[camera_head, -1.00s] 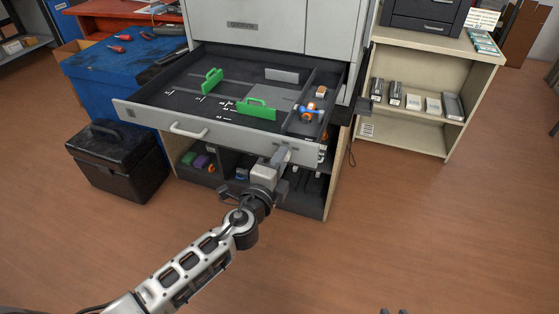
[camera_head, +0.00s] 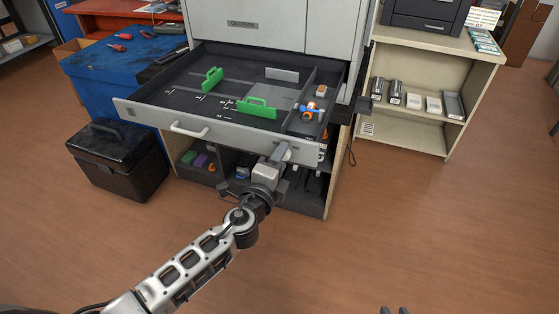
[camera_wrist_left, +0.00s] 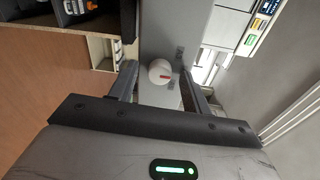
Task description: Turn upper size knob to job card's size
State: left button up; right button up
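The mark lies nearly level. My left gripper (camera_wrist_left: 160,82) is open, with one finger on each side of the knob and a gap to each. In the head view, my left gripper (camera_head: 284,153) is at the right part of the drawer front (camera_head: 220,137) and hides the knob there. I cannot make out a readable job card.
The open drawer holds green guides (camera_head: 257,108) and a blue-and-orange part (camera_head: 311,110). A black case (camera_head: 118,160) stands on the floor at left. A cream shelf (camera_head: 430,85) stands at right. The floor at right front is clear.

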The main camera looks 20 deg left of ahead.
pick_arm(q)
jog(key=s+a+b, duration=0.1)
jog(key=s+b, duration=0.2)
jog(key=s, duration=1.3)
jog(key=shift+r, duration=0.3)
pick_arm(e)
jog(key=shift+a+f, duration=0.25)
jog(key=shift+f, duration=0.3)
pick_arm(q)
jog(key=shift+w, duration=0.1)
jog(key=s+d+f+n+g+h+p, duration=0.1)
jog(key=s+f+n+g, duration=0.5)
jog(key=n, duration=1.1)
notch_tip(320, 180, down, 4)
jog(key=shift+s+d+r+n+g+h+p, duration=0.1)
jog(key=shift+s+d+n+g+h+p, duration=0.3)
jog(key=shift+s+d+h, duration=0.45)
pick_arm(e)
jog(key=shift+d+r, duration=0.15)
jog(key=shift+r, duration=0.05)
pick_arm(q)
jog(key=shift+d, duration=0.2)
pick_arm(e)
jog(key=shift+r, duration=0.1)
